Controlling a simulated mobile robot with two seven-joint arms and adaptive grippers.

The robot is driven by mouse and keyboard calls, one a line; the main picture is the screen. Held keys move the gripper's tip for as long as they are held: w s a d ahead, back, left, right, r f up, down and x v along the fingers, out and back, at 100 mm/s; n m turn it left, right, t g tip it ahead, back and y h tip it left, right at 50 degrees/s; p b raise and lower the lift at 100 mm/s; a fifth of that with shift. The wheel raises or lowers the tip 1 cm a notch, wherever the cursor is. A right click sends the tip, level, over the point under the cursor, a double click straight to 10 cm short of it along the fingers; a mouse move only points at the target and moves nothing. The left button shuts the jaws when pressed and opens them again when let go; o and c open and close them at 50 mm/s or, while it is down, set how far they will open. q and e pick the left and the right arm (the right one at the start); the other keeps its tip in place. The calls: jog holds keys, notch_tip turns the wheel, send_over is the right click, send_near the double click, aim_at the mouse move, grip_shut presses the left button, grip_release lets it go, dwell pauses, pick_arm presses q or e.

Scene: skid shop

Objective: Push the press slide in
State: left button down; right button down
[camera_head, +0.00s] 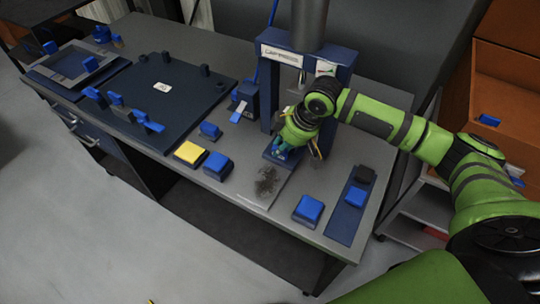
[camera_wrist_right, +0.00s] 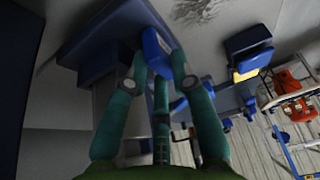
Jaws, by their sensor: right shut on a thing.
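The blue press (camera_head: 263,95) stands at the back of the grey bench, with a round column above its frame. Its blue slide (camera_head: 277,160) sticks out at the front, low between the posts; the inner part is hidden behind my arm. My right gripper (camera_head: 284,148) is at the slide's front. In the right wrist view my teal fingers (camera_wrist_right: 160,75) are closed around a blue block (camera_wrist_right: 153,46), which seems to be the slide's handle, beside a flat blue plate (camera_wrist_right: 105,40). My left gripper is in neither view.
A dark smudge (camera_head: 267,183) marks the bench in front. A blue block (camera_head: 308,209) and a blue strip (camera_head: 344,221) lie to the right. A dark blue board (camera_head: 150,110) fills the left.

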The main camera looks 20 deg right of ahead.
jog(key=shift+w+d+r, duration=0.1)
jog(key=shift+w+d, duration=0.2)
jog(key=c, duration=1.3)
grip_release()
jog(key=shift+s, duration=0.1)
jog(key=v, duration=1.2)
jog(key=shift+s+a, duration=0.1)
